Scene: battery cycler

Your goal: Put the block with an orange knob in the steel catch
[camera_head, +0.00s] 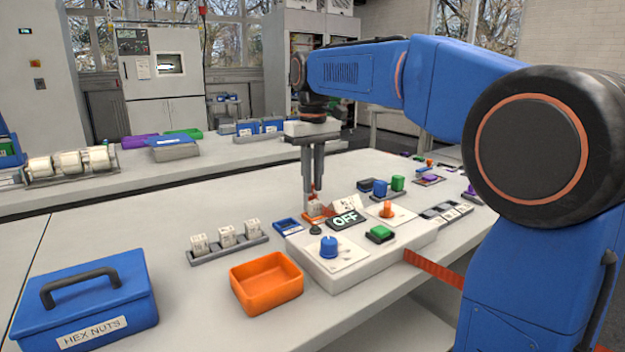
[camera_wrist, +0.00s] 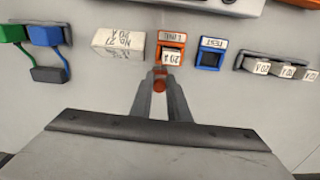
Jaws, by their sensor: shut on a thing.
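My gripper (camera_head: 312,190) points down over the table beside the control box. Its fingers are shut on a small orange-red knob, which also shows between the fingertips in the wrist view (camera_wrist: 160,82). A small white block (camera_head: 315,208) is directly below the fingers, at the orange-framed holder (camera_head: 313,218). In the wrist view the block, marked 20 A (camera_wrist: 171,57), shows inside the orange frame (camera_wrist: 172,39). The knob appears to belong to this block, but the fingers hide the join. I cannot tell whether the block is seated or lifted. I cannot identify a steel catch with certainty.
A blue-framed holder (camera_wrist: 210,53) is next to the orange one. A grey rack with three white blocks (camera_head: 228,247), an orange bin (camera_head: 267,284) and a blue HEX NUTS box (camera_head: 85,303) stand at left. The control box (camera_head: 340,272) carries an OFF sign and knobs, including an orange one.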

